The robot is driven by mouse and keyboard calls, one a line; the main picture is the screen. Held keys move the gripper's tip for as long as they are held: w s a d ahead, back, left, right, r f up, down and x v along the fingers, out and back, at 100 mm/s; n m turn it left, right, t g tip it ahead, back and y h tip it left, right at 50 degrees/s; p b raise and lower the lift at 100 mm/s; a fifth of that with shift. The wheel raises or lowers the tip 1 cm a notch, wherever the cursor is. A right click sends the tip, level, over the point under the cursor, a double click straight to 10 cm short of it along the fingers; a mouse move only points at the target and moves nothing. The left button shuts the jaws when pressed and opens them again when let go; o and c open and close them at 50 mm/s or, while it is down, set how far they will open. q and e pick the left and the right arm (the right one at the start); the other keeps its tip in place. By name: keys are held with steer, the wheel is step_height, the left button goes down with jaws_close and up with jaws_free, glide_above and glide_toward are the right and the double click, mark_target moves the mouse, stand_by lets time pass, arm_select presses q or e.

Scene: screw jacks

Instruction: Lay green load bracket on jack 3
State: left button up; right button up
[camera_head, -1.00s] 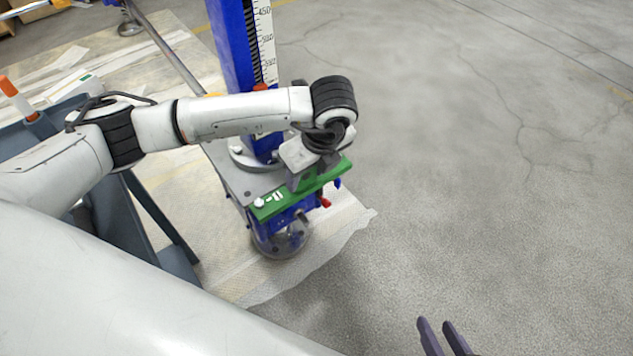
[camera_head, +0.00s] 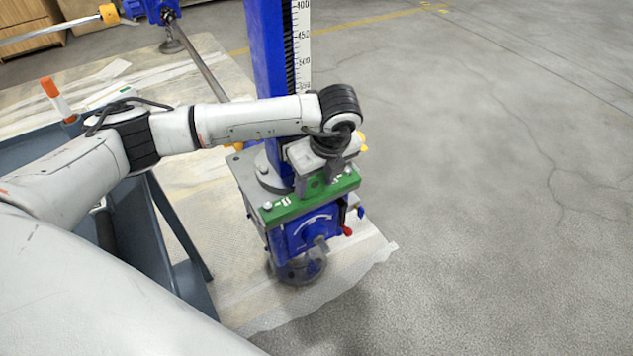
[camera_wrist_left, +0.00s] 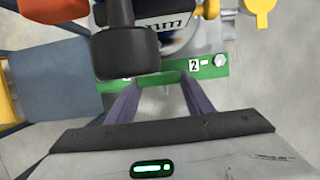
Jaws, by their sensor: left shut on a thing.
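The green load bracket (camera_head: 290,206) is a flat bar with bolts and white marks, lying across the front edge of the jack's grey top plate (camera_head: 250,190). I cannot tell if it rests on the plate or is just above it. The jack has a blue column (camera_head: 266,80) and a blue gearbox (camera_head: 305,233); no jack number is readable. My left gripper (camera_head: 316,188) is shut on the bracket from above. In the left wrist view its two fingers (camera_wrist_left: 160,82) meet the bracket (camera_wrist_left: 210,68), which shows a "2" mark. My right gripper is out of view.
A blue-grey cart (camera_head: 165,215) stands left of the jack, with an orange-capped marker (camera_head: 57,98) on it. A white scale (camera_head: 301,45) runs up the column. Another blue jack (camera_head: 160,10) stands at the back left. The floor to the right is clear.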

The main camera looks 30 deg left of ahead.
arm_select(q)
steer(key=shift+w+r, duration=0.1)
steer(key=shift+r, duration=0.05)
steer(key=shift+d+f+b, duration=0.15)
steer(key=shift+f+b, duration=0.85)
steer(key=shift+f, duration=0.3)
stand_by(0.4)
steer(key=o, duration=1.4)
steer(key=shift+s, duration=0.2)
steer(key=shift+c, duration=0.2)
steer(key=shift+s+f, duration=0.1)
steer(key=shift+f, duration=0.1)
steer(key=w+p+v, duration=0.1)
steer(key=p+v, duration=0.5)
steer(key=v, duration=0.3)
steer(key=shift+s+a+r, duration=0.15)
steer(key=shift+a+r, duration=0.05)
steer(key=shift+r, duration=0.05)
